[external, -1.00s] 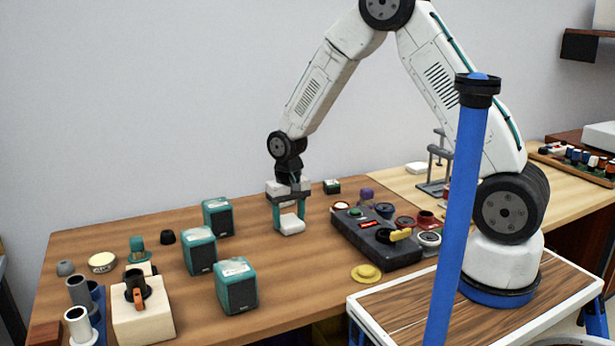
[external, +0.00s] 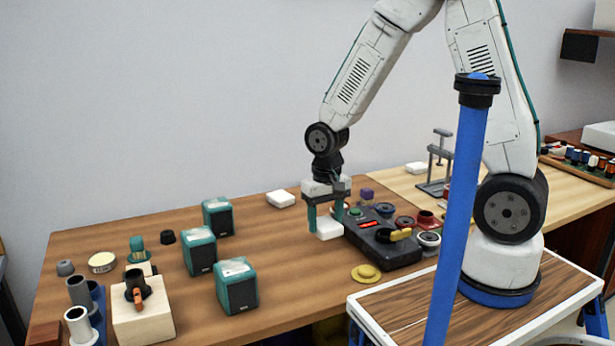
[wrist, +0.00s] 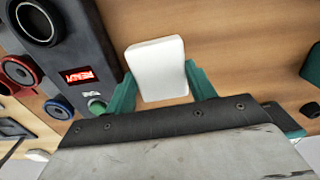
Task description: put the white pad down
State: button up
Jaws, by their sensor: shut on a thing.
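My gripper (external: 326,214) points down with its two teal fingers on either side of a white pad (external: 328,230). It is shut on this pad, low over the wooden table beside the dark control box's left end. In the wrist view the white pad (wrist: 157,66) sits between the fingertips of my gripper (wrist: 161,88), with bare wood to its right. I cannot tell whether the pad touches the table.
The dark control box (external: 375,246) with a red display is close to the right of the pad. Another white pad (external: 280,199) lies behind to the left. Several teal speakers (external: 236,285) stand left. Bare wood lies between.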

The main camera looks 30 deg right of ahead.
aim_at(332, 225)
jog(key=shift+s+d+r, duration=0.1)
jog(key=shift+s+d, duration=0.05)
jog(key=shift+s, duration=0.4)
jog(key=shift+s+d, duration=0.15)
jog(key=shift+s, duration=0.35)
jog(key=shift+r, duration=0.25)
notch_tip(332, 225, up, 5)
jog(key=shift+w+d, duration=0.1)
jog(key=shift+w, duration=0.05)
jog(key=w+d+m, duration=0.5)
jog(key=w+d, duration=0.1)
jog(key=d, duration=0.3)
jog(key=w+d+m, duration=0.5)
jog(key=w+d, duration=0.1)
jog(key=d, duration=0.4)
jog(key=w+d+m, duration=0.2)
jog(key=d+m, duration=0.6)
jog(key=d, duration=1.2)
jog(key=shift+m, duration=0.3)
jog(key=f, duration=0.4)
jog(key=shift+s+d+f, duration=0.1)
jog(key=shift+d+f, duration=0.15)
jog(key=shift+f, duration=0.4)
